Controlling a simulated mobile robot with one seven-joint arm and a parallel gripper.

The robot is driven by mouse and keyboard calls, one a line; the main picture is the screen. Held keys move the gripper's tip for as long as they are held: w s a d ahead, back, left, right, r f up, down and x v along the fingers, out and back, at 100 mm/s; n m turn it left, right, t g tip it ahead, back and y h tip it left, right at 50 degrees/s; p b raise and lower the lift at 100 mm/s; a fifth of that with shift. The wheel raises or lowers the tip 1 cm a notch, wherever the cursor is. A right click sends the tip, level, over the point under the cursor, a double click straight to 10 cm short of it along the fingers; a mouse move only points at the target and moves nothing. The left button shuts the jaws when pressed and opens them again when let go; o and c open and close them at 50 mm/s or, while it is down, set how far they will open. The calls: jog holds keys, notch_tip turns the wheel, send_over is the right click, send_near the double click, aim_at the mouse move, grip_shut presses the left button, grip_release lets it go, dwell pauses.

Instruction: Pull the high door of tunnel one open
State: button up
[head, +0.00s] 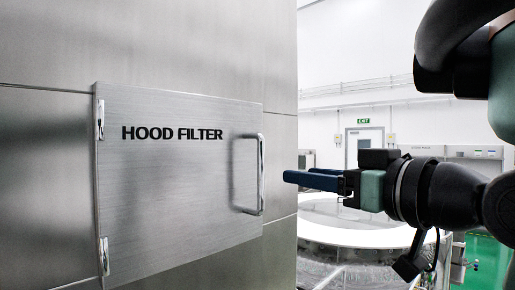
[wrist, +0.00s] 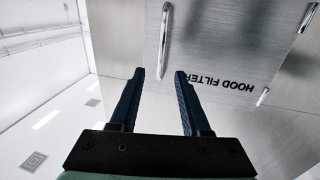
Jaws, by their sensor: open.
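The high door (head: 180,185) is a brushed-metal panel marked "HOOD FILTER", set in a steel wall and hinged on its left side. It looks shut or nearly so. Its upright metal bar handle (head: 261,175) is at the right edge. My gripper (head: 287,177) is just right of the handle in the head view, fingers pointing left at handle height. In the wrist view my gripper (wrist: 160,75) has its two blue fingers apart with nothing between them. The handle (wrist: 165,40) shows beyond the fingertips, in line with the gap. The door (wrist: 225,50) fills the area behind it.
Two hinges (head: 104,256) sit on the door's left edge. A round metal rim (head: 350,235) stands below and behind my gripper. A green bin (head: 485,262) is at the lower right. The space in front of the door looks clear.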

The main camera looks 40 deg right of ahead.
aim_at(263, 168)
jog(key=w+p, duration=0.1)
jog(key=w, duration=0.2)
jog(key=w+p, duration=0.1)
jog(key=w, duration=0.3)
jog(key=w+d+p, duration=0.1)
jog(key=w+p, duration=0.1)
jog(key=w, duration=0.2)
jog(key=shift+r, duration=0.3)
jog(key=shift+w+d+f, duration=0.1)
jog(key=shift+w+f, duration=0.05)
jog(key=shift+w, duration=0.4)
grip_shut()
dwell(0.5)
